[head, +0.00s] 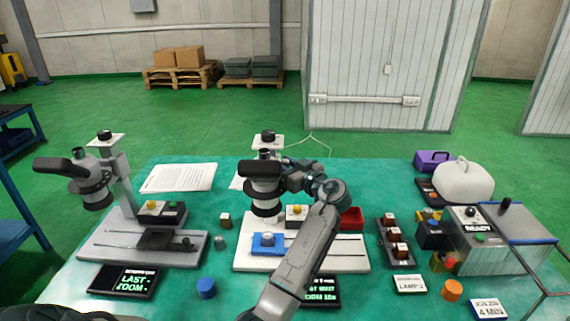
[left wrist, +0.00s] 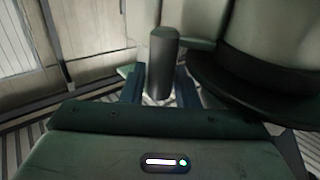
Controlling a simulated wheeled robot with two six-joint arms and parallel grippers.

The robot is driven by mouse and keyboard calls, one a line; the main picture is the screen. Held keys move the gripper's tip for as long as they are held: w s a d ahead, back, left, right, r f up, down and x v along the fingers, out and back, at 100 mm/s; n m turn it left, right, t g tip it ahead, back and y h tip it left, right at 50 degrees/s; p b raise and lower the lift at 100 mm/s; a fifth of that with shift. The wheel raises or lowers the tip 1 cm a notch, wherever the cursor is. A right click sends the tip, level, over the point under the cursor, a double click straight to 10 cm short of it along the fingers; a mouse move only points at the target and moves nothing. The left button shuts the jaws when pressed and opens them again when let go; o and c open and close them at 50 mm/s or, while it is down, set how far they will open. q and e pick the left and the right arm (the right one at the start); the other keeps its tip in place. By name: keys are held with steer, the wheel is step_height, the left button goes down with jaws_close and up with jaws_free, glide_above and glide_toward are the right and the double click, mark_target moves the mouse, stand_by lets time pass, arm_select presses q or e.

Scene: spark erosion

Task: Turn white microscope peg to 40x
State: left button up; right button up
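The white microscope stands mid-table on a white base (head: 350,255), with a black and white head (head: 265,190). My left arm reaches up from the bottom of the head view, and my left gripper (head: 290,170) is at the right side of that head. In the left wrist view a dark round peg (left wrist: 163,62) stands up between the two fingertips of my left gripper (left wrist: 160,85). The fingers are apart, with a thin gap beside the peg. The microscope's display (head: 322,290) is partly hidden by my arm. My right gripper is not in view.
A grey microscope (head: 95,248) with a "LAST ZOOM" display (head: 125,281) stands at left. A lamp rack (head: 393,240), a machine marked "READY" (head: 485,255) and a white case (head: 463,182) are at right. A blue cylinder (head: 206,288) and an orange one (head: 452,290) stand near the front.

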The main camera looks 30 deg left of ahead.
arm_select(q)
jaws_close()
steer(key=shift+s+d+f+m+t+b, duration=0.1)
steer(key=shift+d+f+m+t+b, duration=0.15)
steer(key=shift+t+b, duration=0.2)
steer(key=shift+d+r+m+t+h, duration=0.15)
steer(key=shift+m+t+h, duration=0.1)
steer(key=shift+h, duration=0.05)
steer(key=shift+d+r+t, duration=0.1)
steer(key=shift+t, duration=0.2)
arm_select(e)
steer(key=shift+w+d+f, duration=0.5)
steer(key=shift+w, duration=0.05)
arm_select(q)
steer(key=shift+o, duration=0.7)
jaws_free()
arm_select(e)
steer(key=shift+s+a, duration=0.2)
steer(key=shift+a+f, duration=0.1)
